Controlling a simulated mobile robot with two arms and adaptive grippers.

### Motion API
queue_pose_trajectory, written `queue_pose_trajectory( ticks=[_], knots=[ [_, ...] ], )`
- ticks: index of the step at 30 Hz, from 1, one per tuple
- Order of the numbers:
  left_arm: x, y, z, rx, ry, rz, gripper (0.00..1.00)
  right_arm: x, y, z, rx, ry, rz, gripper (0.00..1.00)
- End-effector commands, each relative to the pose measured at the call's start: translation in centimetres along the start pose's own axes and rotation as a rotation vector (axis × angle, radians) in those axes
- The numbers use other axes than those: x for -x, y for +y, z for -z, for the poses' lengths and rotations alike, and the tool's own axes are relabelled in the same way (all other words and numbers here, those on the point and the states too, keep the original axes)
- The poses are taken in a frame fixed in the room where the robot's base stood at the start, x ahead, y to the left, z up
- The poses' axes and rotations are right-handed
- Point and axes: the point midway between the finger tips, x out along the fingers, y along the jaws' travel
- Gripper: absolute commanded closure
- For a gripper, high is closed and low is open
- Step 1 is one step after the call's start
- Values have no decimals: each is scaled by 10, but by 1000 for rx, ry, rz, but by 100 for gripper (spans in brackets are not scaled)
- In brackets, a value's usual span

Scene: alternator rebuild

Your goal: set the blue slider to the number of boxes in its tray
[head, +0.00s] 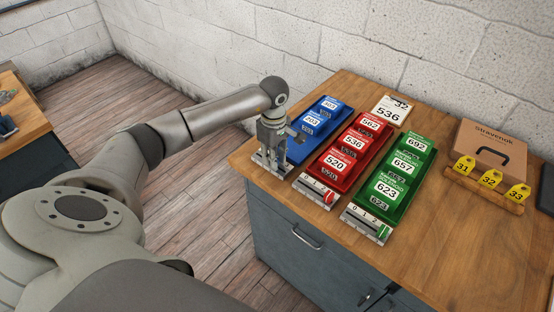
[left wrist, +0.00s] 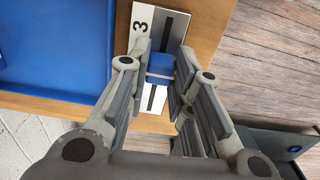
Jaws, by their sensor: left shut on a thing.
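The blue tray (head: 305,152) stands at the left of the row on the wooden bench. Two blue boxes with white labels, a rear one (head: 330,104) and a front one (head: 312,122), show in it. Its front part looks bare, partly behind my left gripper (head: 271,152). The white slider scale (head: 284,168) lies at the tray's front end. In the left wrist view my left gripper (left wrist: 161,78) is shut on the blue slider knob (left wrist: 160,66), on the dark slot. The knob sits a little away from the printed 3; other digits are hidden. My right gripper is out of view.
The red tray (head: 343,184) and green tray (head: 398,211) stand to the right, each with three boxes and a slider. A white card (head: 390,111), a cardboard box (head: 485,146) and yellow number tags (head: 491,180) are also on the bench.

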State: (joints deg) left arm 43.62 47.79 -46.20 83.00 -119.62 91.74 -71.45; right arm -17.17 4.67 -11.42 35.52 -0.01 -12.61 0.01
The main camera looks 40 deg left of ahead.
Motion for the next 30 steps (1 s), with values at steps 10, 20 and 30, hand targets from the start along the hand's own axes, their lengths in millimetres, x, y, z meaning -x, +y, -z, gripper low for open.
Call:
queue_pose_trajectory(
  ticks=[10, 20, 30],
  knots=[
    [0, 0, 0, 0, -1, 0, 57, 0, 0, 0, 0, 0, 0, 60],
    [8, 0, 0, 0, 0, -1, 57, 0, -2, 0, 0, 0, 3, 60],
    [74, 1, 0, -1, 1, -5, 57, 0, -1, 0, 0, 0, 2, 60]
  ],
)
